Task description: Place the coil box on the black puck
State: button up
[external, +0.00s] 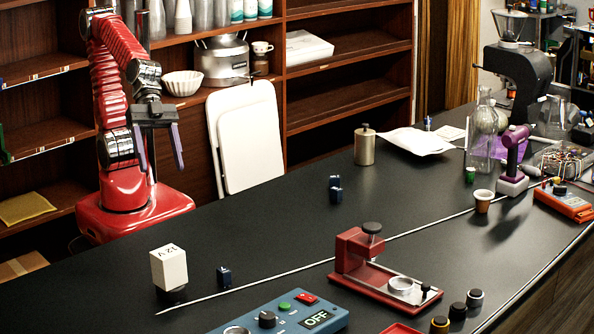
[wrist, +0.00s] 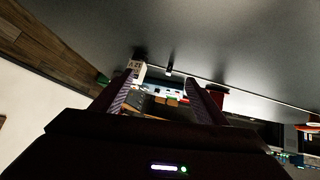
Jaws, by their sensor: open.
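The coil box, a white block marked 12V (external: 169,266), stands upright at the left end of the black table in the external view. It rests on the black puck (external: 172,295), whose lower edge shows beneath it; the box hides the puck's top. The coil box also shows in the wrist view (wrist: 138,69), just beyond the tip of the left finger. My gripper (external: 163,170) is open and empty, raised behind the table and well apart from the box. Its two fingers also show in the wrist view (wrist: 158,82).
A small dark blue piece (external: 224,276) stands right of the box, and another (external: 335,188) farther back. A thin pale rod (external: 300,268) runs across the table. A blue control box (external: 283,316) and a red clamp stand (external: 362,262) are at the front.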

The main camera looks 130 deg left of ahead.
jog(key=s+a+f+n+g+y, duration=0.2)
jog(key=s+a+f+g+y, duration=0.1)
jog(key=s+a, duration=0.9)
jog(key=shift+a+f+y, duration=0.15)
jog(key=shift+f+y, duration=0.25)
jog(key=shift+f, duration=0.1)
